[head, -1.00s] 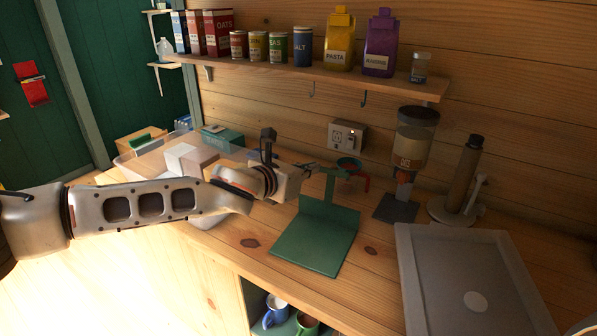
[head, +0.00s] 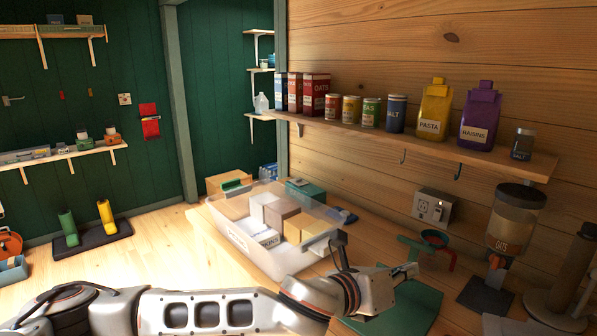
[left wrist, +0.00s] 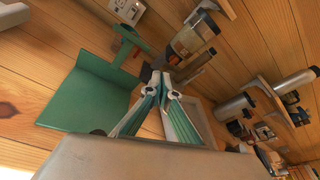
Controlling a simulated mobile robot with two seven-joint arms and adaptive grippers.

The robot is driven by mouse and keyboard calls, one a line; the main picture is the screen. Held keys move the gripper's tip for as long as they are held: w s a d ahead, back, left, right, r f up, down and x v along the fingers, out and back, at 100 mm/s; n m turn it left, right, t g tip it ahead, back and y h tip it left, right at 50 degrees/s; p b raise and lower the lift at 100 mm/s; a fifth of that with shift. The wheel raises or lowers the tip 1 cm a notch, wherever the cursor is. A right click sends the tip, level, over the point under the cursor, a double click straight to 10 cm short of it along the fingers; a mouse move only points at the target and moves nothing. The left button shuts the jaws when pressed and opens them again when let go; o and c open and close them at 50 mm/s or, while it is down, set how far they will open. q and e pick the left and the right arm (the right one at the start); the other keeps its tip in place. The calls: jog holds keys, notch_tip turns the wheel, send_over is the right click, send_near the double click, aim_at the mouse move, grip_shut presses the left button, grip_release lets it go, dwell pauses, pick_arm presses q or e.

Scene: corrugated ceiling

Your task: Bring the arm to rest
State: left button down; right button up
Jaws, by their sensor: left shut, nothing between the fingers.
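My left arm (head: 215,312) comes in from the left along the bottom of the head view. Its left gripper (head: 408,269) is at the counter, in front of the green stand (head: 405,308), and partly hides it. In the left wrist view the two fingers of the left gripper (left wrist: 160,77) meet at their tips, with nothing between them. The green stand also shows there (left wrist: 88,100), left of the fingers. My right gripper is in neither view.
A clear bin (head: 285,262) with boxes stands on the counter behind my left forearm. A shelf (head: 420,140) with cartons, cans and bags runs above.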

pick_arm(q)
jog(key=s+a+f+n+t+y, duration=0.1)
jog(key=a+f+n+y, duration=0.25)
jog(key=a+n, duration=0.5)
jog(key=a+f+n+t+y, duration=0.25)
jog(key=a+f+n, duration=0.25)
jog(key=a+n, duration=0.4)
jog(key=s+a+f+n+t+y, duration=0.1)
jog(key=a+f+n+y, duration=0.2)
jog(key=a+f+n, duration=0.55)
jog(key=s+a+f+n+g+y, duration=0.25)
jog(key=s+a, duration=0.45)
jog(key=a, duration=0.4)
jog(key=s+a+f+n+g+y, duration=0.1)
jog(key=s+a+f+n+y, duration=0.4)
jog(key=a, duration=0.6)
jog(key=s+a+f+n+g+y, duration=0.1)
jog(key=s+a+f+g, duration=0.1)
jog(key=s+a, duration=0.75)
jog(key=w+d+f+n+t+h, duration=0.2)
jog(key=d+f+h, duration=0.4)
jog(key=d+f, duration=0.7)
notch_tip(320, 180, down, 4)
jog(key=shift+w+d+r+n+t, duration=0.15)
jog(key=shift+w+r+n+t, duration=0.15)
jog(key=shift+n+t, duration=0.25)
